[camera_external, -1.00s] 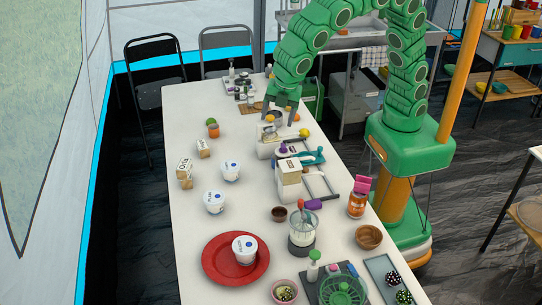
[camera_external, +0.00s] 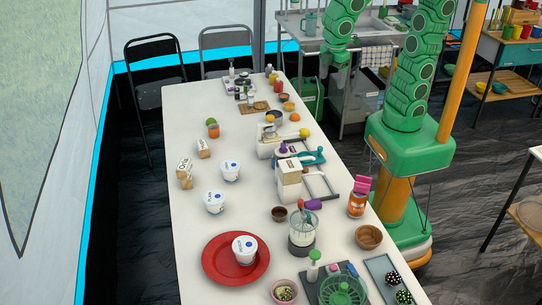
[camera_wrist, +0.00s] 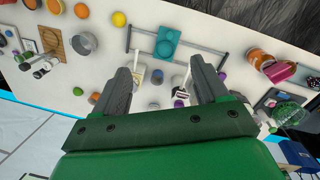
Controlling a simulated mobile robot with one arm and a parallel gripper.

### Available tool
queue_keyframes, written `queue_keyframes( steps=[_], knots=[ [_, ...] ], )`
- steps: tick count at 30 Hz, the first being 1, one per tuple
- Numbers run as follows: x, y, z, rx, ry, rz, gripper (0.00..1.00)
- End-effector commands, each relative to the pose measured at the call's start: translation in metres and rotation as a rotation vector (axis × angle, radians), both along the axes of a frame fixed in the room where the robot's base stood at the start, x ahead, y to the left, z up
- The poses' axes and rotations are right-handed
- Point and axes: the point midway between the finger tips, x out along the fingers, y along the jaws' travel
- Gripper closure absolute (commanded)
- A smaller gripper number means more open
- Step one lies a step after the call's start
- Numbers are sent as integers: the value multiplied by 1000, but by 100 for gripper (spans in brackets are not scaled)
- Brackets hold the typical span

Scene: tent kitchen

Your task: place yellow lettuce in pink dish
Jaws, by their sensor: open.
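My gripper (camera_external: 337,66) is raised beyond the right edge of the long table, near its far half. In the wrist view my gripper (camera_wrist: 164,82) is open, with nothing between its fingers. A small pink bowl (camera_external: 274,294) stands at the near end of the table, far from the gripper, with small speckled contents. I cannot pick out a yellow lettuce for certain in either view. A round yellow item (camera_external: 304,132), looking like a lemon, lies near the right edge; it also shows in the wrist view (camera_wrist: 119,19).
The long white table (camera_external: 190,100) is crowded along its right side. A red plate (camera_external: 213,272) holds a white tub (camera_external: 245,249). A blender (camera_external: 302,232), a wooden bowl (camera_external: 369,237) and a green basket (camera_external: 342,291) stand nearby. A metal sink (camera_external: 375,32) stands behind.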

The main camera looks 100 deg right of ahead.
Motion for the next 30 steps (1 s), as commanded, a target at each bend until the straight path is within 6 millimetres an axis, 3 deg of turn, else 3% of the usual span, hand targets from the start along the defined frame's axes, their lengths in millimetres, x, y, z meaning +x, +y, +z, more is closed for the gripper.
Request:
queue_keyframes(
  steps=[12, 18, 23, 30],
  knots=[
    [-115, -22, -18, 38, 63, -280, 27],
    [-158, -25, -28, 47, 89, -382, 27],
    [-174, -25, -33, 50, 100, -422, 27],
    [-177, -25, -34, 50, 103, -430, 27]
  ],
)
